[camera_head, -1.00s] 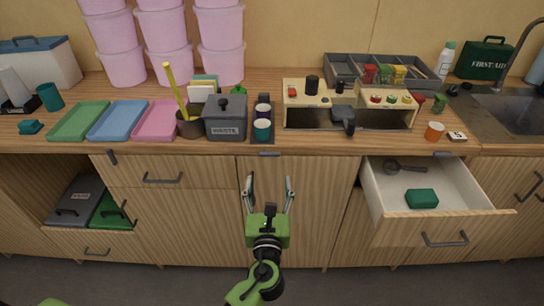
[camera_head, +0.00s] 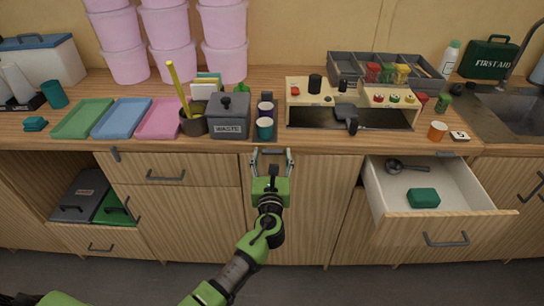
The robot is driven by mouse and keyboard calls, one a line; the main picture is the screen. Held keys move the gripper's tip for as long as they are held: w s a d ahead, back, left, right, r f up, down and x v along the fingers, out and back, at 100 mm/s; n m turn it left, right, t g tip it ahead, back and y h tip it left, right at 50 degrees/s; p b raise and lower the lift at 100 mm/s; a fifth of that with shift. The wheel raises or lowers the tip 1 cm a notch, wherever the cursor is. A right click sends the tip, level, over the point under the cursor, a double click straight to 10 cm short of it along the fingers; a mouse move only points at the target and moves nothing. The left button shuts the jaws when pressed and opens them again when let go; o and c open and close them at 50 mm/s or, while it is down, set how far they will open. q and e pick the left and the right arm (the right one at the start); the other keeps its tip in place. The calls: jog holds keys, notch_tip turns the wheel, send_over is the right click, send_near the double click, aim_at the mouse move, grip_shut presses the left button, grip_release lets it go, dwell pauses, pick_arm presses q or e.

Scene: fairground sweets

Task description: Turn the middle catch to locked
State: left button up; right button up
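The middle catch (camera_head: 272,152) is a small dark bar on the cabinet front, just under the counter's edge. It lies about level across the top of the middle door (camera_head: 312,205). Another dark catch (camera_head: 116,154) to the left stands tilted, close to upright. My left gripper (camera_head: 272,156) is open, with one finger on each side of the middle catch. I cannot tell whether the fingers touch it. My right gripper is not in view.
The counter above holds a grey waste bin (camera_head: 229,115), a dark rack with cups (camera_head: 265,130) and a cream control panel unit (camera_head: 310,100). An open drawer (camera_head: 430,228) with a green sponge juts out at the right. The middle door's front is otherwise clear.

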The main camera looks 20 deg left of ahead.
pick_arm(q)
jog(key=c, duration=0.7)
jog(key=m+p, duration=0.4)
jog(key=m, duration=0.1)
jog(key=m+p, duration=0.2)
jog(key=shift+f+m, duration=0.3)
jog(key=shift+f, duration=0.1)
jog(key=m+p, duration=0.2)
jog(key=m, duration=0.1)
jog(key=m+p, duration=0.1)
jog(key=m, duration=0.1)
jog(key=shift+s+a+f+p, duration=0.1)
jog(key=shift+a+f+p, duration=0.2)
jog(key=shift+f+p, duration=0.1)
jog(key=m, duration=0.1)
jog(key=m+p, duration=0.1)
jog(key=m, duration=0.1)
jog(key=m+p, duration=0.1)
jog(key=m, duration=0.1)
jog(key=shift+s+a+f, duration=0.1)
jog(key=shift+a+f, duration=0.2)
jog(key=shift+m, duration=0.3)
